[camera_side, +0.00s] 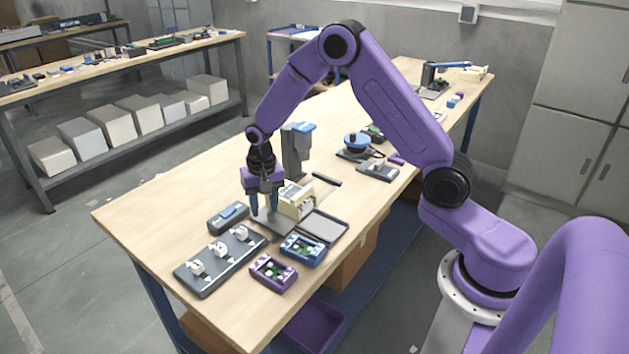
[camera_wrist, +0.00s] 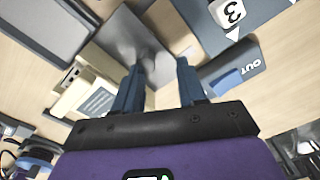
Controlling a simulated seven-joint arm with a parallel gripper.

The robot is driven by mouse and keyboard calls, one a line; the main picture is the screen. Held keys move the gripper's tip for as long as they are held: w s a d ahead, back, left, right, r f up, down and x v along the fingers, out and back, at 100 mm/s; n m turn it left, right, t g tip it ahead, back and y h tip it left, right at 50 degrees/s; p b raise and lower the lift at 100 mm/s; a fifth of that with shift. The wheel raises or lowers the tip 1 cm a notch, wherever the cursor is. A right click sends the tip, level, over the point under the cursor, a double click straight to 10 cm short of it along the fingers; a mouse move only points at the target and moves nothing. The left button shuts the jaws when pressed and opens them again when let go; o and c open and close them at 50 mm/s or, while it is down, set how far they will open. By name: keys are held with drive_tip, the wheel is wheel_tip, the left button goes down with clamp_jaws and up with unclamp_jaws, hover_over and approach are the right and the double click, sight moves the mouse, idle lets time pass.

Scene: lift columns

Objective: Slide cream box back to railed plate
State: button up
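The cream box (camera_side: 297,201) stands near the foot of the grey column with a blue top (camera_side: 297,150). In the wrist view the cream box (camera_wrist: 84,98) shows a printed label and lies left of my fingers. A dark plate with raised edges (camera_side: 323,227), seemingly the railed plate, lies in front of the box; it also shows in the wrist view (camera_wrist: 42,25). A flat grey plate (camera_side: 272,227) lies under my fingers. My gripper (camera_side: 263,212) points down, just left of the box. In the wrist view my gripper (camera_wrist: 157,85) has its fingers apart, with nothing seen between them.
A dark block marked OUT (camera_wrist: 232,68) lies close to my right finger; it also shows in the side view (camera_side: 228,217). A dark board with white numbered pieces (camera_side: 220,261) is in front. Blue (camera_side: 303,249) and purple (camera_side: 273,272) trays lie near the edge. The table's left is clear.

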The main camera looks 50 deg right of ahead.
drive_tip(key=shift+s+f+g, duration=0.3)
drive_tip(key=shift+s+f, duration=0.5)
drive_tip(key=shift+f, duration=0.3)
drive_tip(key=shift+w+r, duration=0.15)
drive_tip(key=shift+r, duration=0.45)
drive_tip(key=shift+w+r, duration=0.1)
drive_tip(key=shift+r, duration=2.4)
